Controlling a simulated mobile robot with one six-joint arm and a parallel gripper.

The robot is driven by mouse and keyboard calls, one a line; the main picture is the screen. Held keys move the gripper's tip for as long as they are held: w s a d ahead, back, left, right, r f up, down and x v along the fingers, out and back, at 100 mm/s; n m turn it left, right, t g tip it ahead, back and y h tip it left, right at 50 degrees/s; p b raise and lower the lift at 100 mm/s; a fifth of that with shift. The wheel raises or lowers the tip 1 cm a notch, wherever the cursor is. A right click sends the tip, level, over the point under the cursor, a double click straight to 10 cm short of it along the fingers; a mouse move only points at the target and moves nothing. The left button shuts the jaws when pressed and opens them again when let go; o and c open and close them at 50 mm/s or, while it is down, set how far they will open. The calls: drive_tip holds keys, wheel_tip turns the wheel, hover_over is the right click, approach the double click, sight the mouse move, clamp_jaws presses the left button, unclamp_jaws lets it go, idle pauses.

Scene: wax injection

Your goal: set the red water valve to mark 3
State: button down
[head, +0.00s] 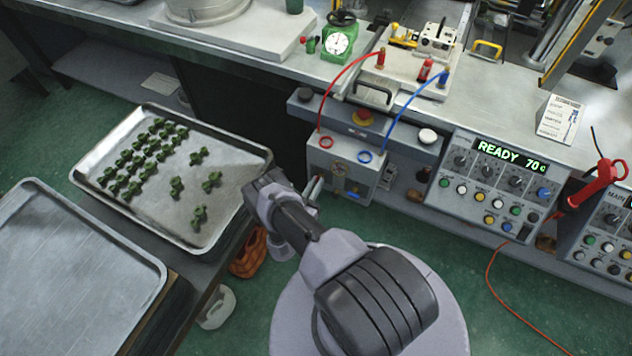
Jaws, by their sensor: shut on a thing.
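The grey water box (345,172) hangs below the bench edge. A red ring (326,142) with the red hose and a blue ring (365,157) with the blue hose are on its top. My gripper (316,188) is at the left end of the box's front, below the red ring. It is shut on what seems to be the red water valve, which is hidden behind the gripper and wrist. The valve's marks and pointer cannot be read from here. Small blue and yellowish details show on the box front, right of my gripper.
A control panel (497,184) reading READY 70 stands to the right. A red emergency button (362,118) is on the shelf above the box. A metal tray (232,158) with several green wax pieces and an empty tray (70,270) are at left.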

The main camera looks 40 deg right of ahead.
drive_tip(key=shift+m, duration=0.5)
drive_tip(key=shift+p, duration=0.3)
drive_tip(key=c, duration=1.5)
unclamp_jaws()
drive_tip(key=shift+c, duration=0.2)
drive_tip(key=p+v, duration=0.1)
drive_tip(key=v, duration=1.6)
drive_tip(key=shift+a, duration=0.2)
drive_tip(key=shift+s, duration=0.15)
